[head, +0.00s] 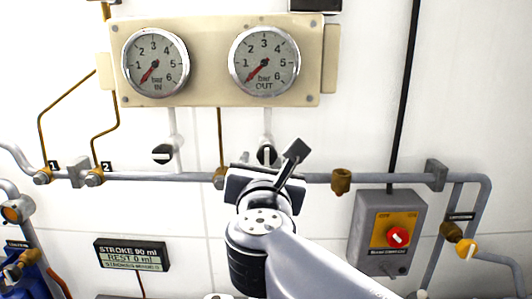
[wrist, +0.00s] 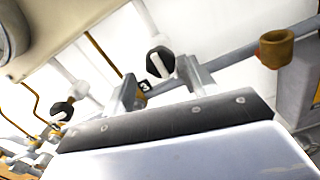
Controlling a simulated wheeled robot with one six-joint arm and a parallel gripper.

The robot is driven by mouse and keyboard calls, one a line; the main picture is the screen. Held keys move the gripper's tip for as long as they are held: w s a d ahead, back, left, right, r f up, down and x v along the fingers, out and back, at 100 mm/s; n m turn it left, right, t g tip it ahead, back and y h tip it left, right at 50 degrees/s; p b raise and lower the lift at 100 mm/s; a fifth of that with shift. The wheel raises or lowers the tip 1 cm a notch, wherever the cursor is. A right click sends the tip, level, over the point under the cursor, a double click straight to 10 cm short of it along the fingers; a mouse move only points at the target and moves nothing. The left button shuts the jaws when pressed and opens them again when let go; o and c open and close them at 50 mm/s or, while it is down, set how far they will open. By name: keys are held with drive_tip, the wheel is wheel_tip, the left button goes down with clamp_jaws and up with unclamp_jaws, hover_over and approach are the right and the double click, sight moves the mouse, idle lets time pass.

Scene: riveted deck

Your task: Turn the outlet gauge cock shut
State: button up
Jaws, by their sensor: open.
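The outlet gauge cock (head: 267,154) is a small black knob with a pale bar, on a white stem under the OUT gauge (head: 264,61). Its bar looks upright in the head view. My gripper (head: 266,168) is just below and in front of it, partly covering the pipe there. In the wrist view the cock (wrist: 160,62) shows beyond and between the two fingertips (wrist: 158,82). The fingers are apart and empty; I cannot tell whether either touches the knob. The inlet gauge cock (head: 162,154), under the IN gauge (head: 155,62), has its bar lying crosswise.
A grey pipe (head: 325,178) runs across the wall behind my gripper, with a brass fitting (head: 341,181) to the right. A grey switch box (head: 388,232) with a red knob stands lower right. A stroke display (head: 132,254) is lower left. The white wall between is bare.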

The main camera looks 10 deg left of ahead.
sight(266, 160)
drive_tip(key=shift+x, duration=1.9)
drive_tip(key=shift+c, duration=0.5)
drive_tip(key=c, duration=0.9)
